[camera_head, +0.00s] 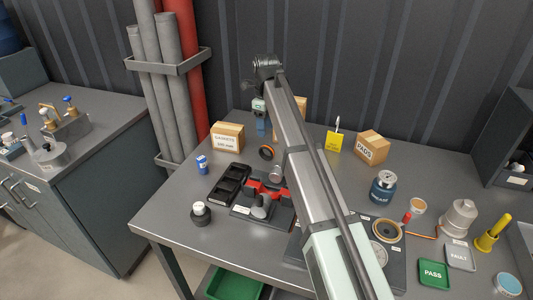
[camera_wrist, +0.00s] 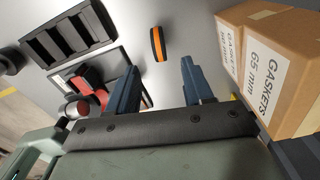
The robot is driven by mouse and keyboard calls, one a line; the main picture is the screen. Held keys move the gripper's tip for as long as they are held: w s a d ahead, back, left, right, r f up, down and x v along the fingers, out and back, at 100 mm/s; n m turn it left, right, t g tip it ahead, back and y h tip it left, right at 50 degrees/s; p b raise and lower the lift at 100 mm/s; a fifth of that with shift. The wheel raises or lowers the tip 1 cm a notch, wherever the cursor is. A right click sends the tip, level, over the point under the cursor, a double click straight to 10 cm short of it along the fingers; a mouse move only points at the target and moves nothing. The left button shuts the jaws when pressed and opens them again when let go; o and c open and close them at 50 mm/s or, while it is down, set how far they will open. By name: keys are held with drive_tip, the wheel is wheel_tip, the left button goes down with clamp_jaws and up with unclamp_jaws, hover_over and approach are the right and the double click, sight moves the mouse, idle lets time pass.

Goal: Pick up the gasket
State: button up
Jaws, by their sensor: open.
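A black and orange ring, which looks like the gasket (camera_head: 266,153), stands on the grey table in front of the cardboard boxes. The gasket lies beyond the fingertips, roughly centred across the gap. In the head view my gripper (camera_head: 261,122) is at the back of the table, partly hidden by my arm.
A gaskets box (camera_head: 226,136) is left of the ring; a gaskets box (camera_wrist: 288,75) is close beside my right finger in the wrist view. A black compartment tray (camera_head: 229,183) and a red-and-black fixture (camera_head: 262,198) stand nearer the front. Bare table surrounds the ring.

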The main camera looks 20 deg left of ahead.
sight(267, 146)
wheel_tip(267, 146, down, 6)
drive_tip(key=shift+r, duration=0.2)
drive_tip(key=shift+s+d+f, duration=0.1)
drive_tip(key=shift+f, duration=1.2)
drive_tip(key=shift+s+d+f, duration=0.1)
drive_tip(key=shift+f, duration=1.15)
clamp_jaws()
drive_tip(key=shift+r, duration=0.15)
